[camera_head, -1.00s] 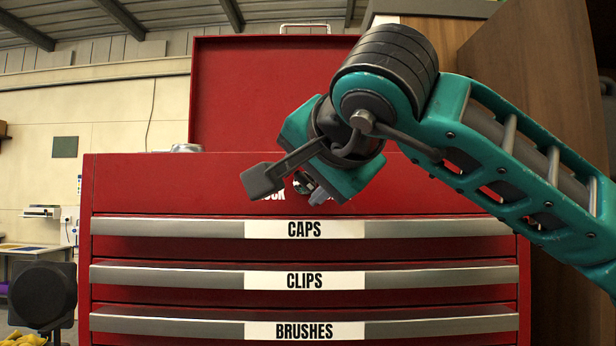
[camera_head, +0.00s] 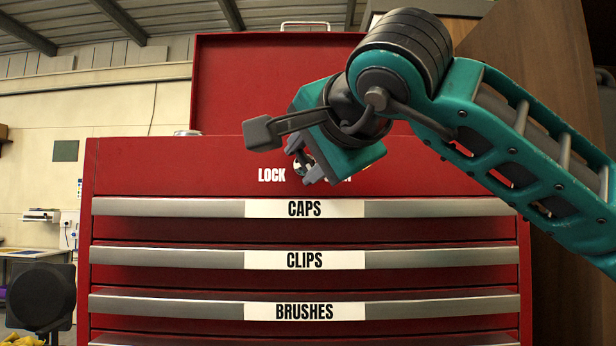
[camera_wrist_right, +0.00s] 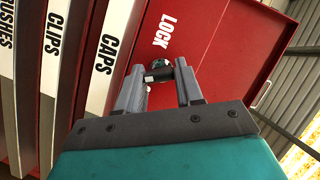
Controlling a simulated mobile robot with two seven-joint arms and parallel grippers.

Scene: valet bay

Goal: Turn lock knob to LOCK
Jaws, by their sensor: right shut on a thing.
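The lock knob (camera_wrist_right: 159,72) is a small round part with a dark grip and a light rim, on the red front panel above the CAPS drawer. The white word LOCK (camera_head: 271,175) is left of the knob; a second word on its right is mostly hidden by my gripper. My right gripper (camera_head: 306,168) is at the panel with its fingers on the knob, shut on it. In the wrist view the two grey fingers (camera_wrist_right: 160,88) stand either side of the knob, and LOCK (camera_wrist_right: 165,30) is beyond. The knob's exact pointing is hidden in the head view. My left gripper is out of view.
The red tool chest (camera_head: 140,170) has shut drawers labelled CAPS, CLIPS and BRUSHES with grey handle strips. Its red lid (camera_head: 260,85) stands raised behind. A wooden panel (camera_head: 530,60) is at the right. A dark round thing (camera_head: 40,297) is at the lower left.

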